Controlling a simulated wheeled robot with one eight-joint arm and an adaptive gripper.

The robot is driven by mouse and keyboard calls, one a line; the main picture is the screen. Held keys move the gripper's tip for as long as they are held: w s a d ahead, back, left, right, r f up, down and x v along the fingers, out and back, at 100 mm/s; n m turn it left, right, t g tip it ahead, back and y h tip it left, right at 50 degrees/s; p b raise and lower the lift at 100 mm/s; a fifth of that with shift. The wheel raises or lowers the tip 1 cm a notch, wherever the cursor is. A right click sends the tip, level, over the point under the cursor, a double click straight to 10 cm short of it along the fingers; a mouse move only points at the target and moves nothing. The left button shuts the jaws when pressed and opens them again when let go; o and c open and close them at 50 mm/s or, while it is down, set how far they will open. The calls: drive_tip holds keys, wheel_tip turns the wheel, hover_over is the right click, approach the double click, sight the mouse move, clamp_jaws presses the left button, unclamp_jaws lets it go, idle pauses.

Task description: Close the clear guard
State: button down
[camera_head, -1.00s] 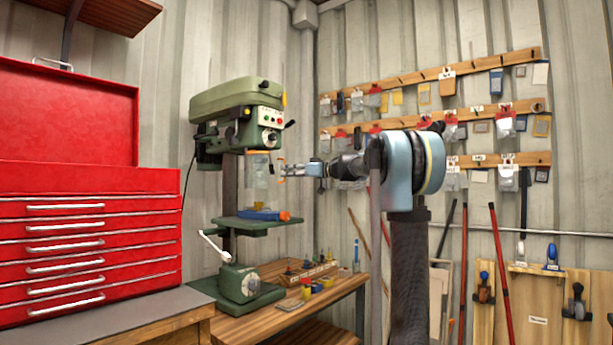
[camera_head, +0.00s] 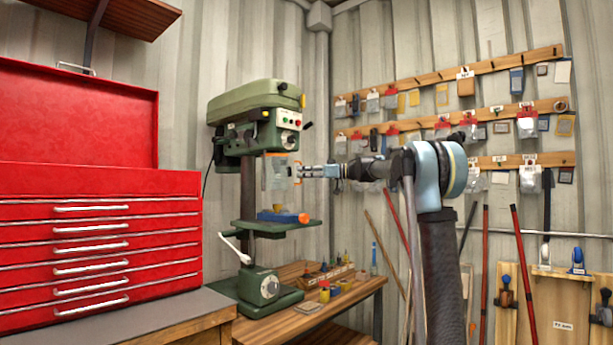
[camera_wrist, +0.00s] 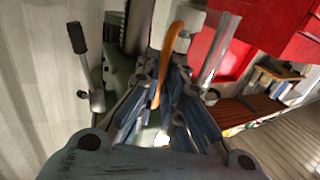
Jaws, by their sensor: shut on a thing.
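The clear guard (camera_head: 277,174) hangs below the head of the green drill press (camera_head: 258,120), above its table. An orange handle (camera_wrist: 174,46) rises between my fingers in the wrist view, and its edge shows beside the guard in the head view. My gripper (camera_head: 300,172) reaches in from the right at guard height, and its fingers (camera_wrist: 160,105) are shut on the orange handle.
A blue and orange item (camera_head: 283,216) lies on the drill press table (camera_head: 250,226). A red tool chest (camera_head: 100,240) stands at left. Small pots (camera_head: 330,290) sit on the wooden bench (camera_head: 290,325). Pegged wall racks (camera_head: 480,115) are behind my arm.

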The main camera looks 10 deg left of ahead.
drive_tip(key=shift+w+d+r, duration=0.1)
drive_tip(key=shift+w+d, duration=0.05)
drive_tip(key=shift+w, duration=0.25)
drive_tip(key=c, duration=2.1)
unclamp_jaws()
drive_tip(key=o, duration=0.4)
drive_tip(key=shift+w+f, duration=0.2)
drive_tip(key=shift+w, duration=0.05)
drive_tip(key=shift+f, duration=0.15)
drive_tip(key=shift+s, duration=0.1)
drive_tip(key=d, duration=0.4)
drive_tip(key=s+d, duration=0.1)
drive_tip(key=d, duration=0.2)
drive_tip(key=s+d, duration=0.1)
drive_tip(key=d, duration=0.3)
drive_tip(key=shift+d, duration=0.35)
